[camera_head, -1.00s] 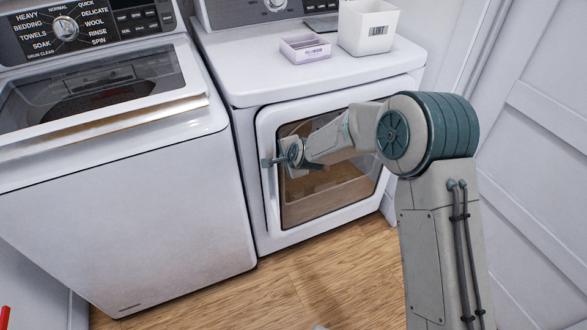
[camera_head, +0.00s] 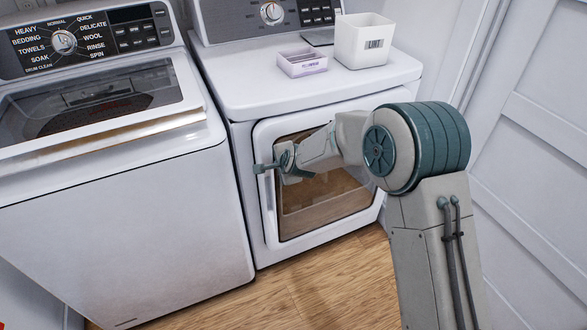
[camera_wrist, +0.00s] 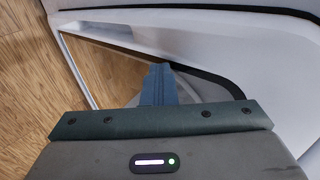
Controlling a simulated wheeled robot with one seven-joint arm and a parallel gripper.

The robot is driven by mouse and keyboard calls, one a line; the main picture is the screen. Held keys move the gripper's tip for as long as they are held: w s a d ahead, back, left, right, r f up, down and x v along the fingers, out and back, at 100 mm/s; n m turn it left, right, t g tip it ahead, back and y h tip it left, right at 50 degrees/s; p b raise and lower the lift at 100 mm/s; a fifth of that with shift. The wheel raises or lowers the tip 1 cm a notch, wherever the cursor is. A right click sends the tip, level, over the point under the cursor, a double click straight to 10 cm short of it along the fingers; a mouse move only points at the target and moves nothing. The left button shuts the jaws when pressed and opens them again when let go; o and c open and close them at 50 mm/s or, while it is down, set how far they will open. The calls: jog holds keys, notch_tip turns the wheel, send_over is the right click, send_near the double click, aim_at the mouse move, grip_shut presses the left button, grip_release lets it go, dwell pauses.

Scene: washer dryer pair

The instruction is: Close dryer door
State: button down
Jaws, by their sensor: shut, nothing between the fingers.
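The dryer (camera_head: 315,88) stands right of the washer. Its white-framed front door (camera_head: 330,229) has a brownish see-through window (camera_head: 325,198). In the head view the door looks flush or nearly flush with the dryer front; a small gap cannot be ruled out. My gripper (camera_head: 262,168) is in front of the door's left edge, its fingers pointing left. In the wrist view my gripper's fingers (camera_wrist: 158,82) are together and empty, over the pale door frame (camera_wrist: 105,50). A dark curved seam (camera_wrist: 210,75) runs beside it. Contact with the door cannot be told.
The washer (camera_head: 120,225) stands close on the left. A lilac box (camera_head: 303,63) and a white lint bin (camera_head: 364,42) sit on the dryer top. A white panelled door or wall (camera_head: 535,190) is close on the right. Wood floor (camera_head: 300,290) lies in front.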

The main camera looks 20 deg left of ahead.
jog(key=v, duration=1.2)
jog(key=shift+d+f, duration=0.35)
jog(key=s+d+r+n+h+p, duration=0.1)
jog(key=d+r+n+p, duration=0.1)
jog(key=d+r, duration=0.45)
jog(key=s+d+r+n+g+h+p, duration=0.1)
jog(key=s+d+r+h+p, duration=0.15)
jog(key=d, duration=0.65)
jog(key=d+r+n+h+p, duration=0.1)
jog(key=d+r+n+p, duration=0.15)
jog(key=d+r, duration=0.4)
jog(key=s+d+r+n+g+h+p, duration=0.1)
jog(key=s+d+r+p, duration=0.1)
jog(key=s+d, duration=0.5)
jog(key=s+d+r+n+g+h+p, duration=0.1)
jog(key=s+d+r+p, duration=0.2)
jog(key=s+d, duration=0.5)
jog(key=d, duration=0.4)
jog(key=shift+s+d+n+g+h, duration=0.15)
jog(key=shift+s+n+g+h, duration=0.15)
jog(key=shift+s+n+h, duration=0.05)
jog(key=shift+w, duration=0.15)
